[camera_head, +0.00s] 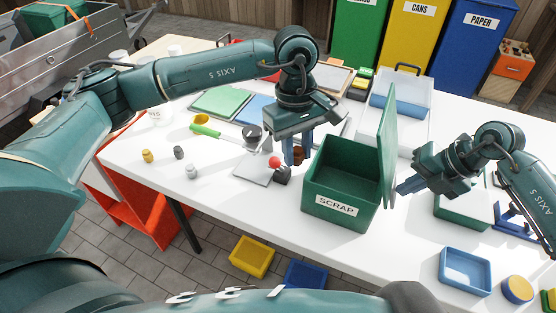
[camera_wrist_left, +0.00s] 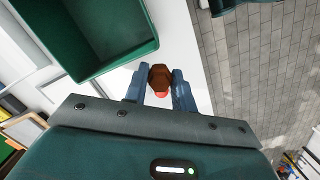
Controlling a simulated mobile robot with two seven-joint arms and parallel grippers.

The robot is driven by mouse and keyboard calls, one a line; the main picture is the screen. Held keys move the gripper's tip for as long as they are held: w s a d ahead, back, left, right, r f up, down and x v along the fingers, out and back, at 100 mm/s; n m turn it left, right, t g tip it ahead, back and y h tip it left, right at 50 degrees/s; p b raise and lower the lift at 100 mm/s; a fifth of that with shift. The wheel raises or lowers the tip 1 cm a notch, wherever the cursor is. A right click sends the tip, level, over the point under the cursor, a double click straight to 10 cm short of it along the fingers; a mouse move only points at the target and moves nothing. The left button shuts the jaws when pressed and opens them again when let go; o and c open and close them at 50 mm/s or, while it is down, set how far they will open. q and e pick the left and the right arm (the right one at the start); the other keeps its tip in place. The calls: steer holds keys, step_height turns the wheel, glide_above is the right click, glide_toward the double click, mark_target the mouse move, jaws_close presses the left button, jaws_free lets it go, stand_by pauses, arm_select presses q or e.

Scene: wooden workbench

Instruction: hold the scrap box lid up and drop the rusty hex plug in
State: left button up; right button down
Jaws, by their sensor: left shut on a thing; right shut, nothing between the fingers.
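The green scrap box (camera_head: 333,207), labelled SCRAP, stands on the white workbench. Its lid (camera_head: 389,150) is raised about upright on the right side, leaving the top open. My left gripper (camera_head: 298,155) is shut on the rusty hex plug (camera_head: 299,153), just left of the box and not over its opening. In the left wrist view the brown plug (camera_wrist_left: 160,76) sits between the blue fingers, with the open box (camera_wrist_left: 95,30) beside it at upper left. My right gripper (camera_head: 402,188) is shut and empty at the outer face of the lid; I cannot tell whether it touches.
A red-knobbed item (camera_head: 276,163) stands just below and left of my left gripper. Small weights (camera_head: 179,152) lie further left. A blue tray (camera_head: 466,269) sits at the front right. A clear bin (camera_head: 404,95) stands behind the lid.

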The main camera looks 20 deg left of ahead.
arm_select(q)
steer(key=w+d+r+n+t, duration=0.1)
steer(key=w+d+r+n, duration=0.15)
steer(key=n, duration=0.55)
steer(key=w+d+r+n+t, duration=0.1)
steer(key=w+d+n, duration=0.3)
steer(key=n, duration=0.4)
steer(key=shift+w+d+f, duration=0.1)
steer(key=shift+f, duration=2.6)
steer(key=o, duration=1.1)
steer(key=shift+c, duration=0.2)
step_height(320, 180, up, 12)
steer(key=s+a, duration=0.1)
steer(key=shift+r, duration=0.1)
